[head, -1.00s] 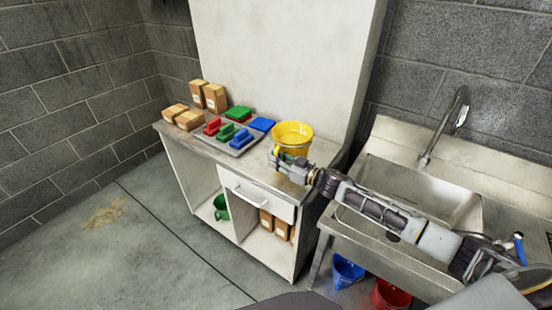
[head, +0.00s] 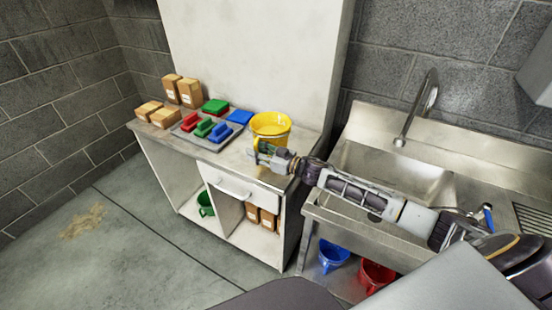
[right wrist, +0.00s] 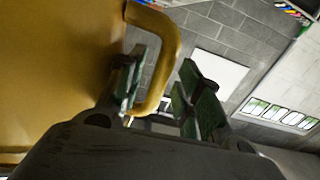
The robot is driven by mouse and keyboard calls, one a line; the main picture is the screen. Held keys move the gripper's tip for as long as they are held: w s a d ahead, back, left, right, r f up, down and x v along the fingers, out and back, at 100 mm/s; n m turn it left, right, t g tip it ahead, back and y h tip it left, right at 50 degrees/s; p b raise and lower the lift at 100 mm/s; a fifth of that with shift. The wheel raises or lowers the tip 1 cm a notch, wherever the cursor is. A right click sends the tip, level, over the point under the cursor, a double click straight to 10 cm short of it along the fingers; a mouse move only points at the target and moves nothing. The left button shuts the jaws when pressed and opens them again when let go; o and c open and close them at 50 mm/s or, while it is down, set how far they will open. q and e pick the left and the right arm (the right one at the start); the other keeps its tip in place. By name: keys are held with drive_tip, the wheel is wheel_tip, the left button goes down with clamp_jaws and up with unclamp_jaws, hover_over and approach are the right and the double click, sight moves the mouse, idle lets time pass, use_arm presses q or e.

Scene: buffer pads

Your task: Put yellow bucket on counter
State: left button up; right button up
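The yellow bucket (head: 272,128) stands upright on the right end of the counter (head: 238,158) in the head view. My right gripper (head: 259,153) is at the bucket's near side, just in front of it. In the right wrist view, the bucket's wall (right wrist: 55,70) fills the left, with its looped handle (right wrist: 168,50) beside it. My right gripper's fingers (right wrist: 160,95) are spread apart. One finger is by the gap between wall and handle and the other is outside the handle. My left gripper is not in view.
A grey tray (head: 218,146) with red, green and blue pads lies left of the bucket. Cardboard boxes (head: 186,92) stand at the counter's left end. A steel sink (head: 395,175) is at the right, with a blue bucket (head: 333,254) and a red bucket (head: 376,275) below.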

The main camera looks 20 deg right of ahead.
drive_tip(key=shift+v, duration=1.65)
drive_tip(key=shift+s+d, duration=0.35)
drive_tip(key=shift+s, duration=0.05)
drive_tip(key=shift+s+d, duration=0.35)
drive_tip(key=shift+s, duration=0.1)
drive_tip(key=shift+v, duration=2)
drive_tip(key=shift+s+d, duration=0.25)
drive_tip(key=shift+s, duration=0.1)
drive_tip(key=shift+s+d, duration=0.25)
drive_tip(key=shift+s, duration=0.05)
drive_tip(key=shift+s+d, duration=0.15)
drive_tip(key=shift+s, duration=0.05)
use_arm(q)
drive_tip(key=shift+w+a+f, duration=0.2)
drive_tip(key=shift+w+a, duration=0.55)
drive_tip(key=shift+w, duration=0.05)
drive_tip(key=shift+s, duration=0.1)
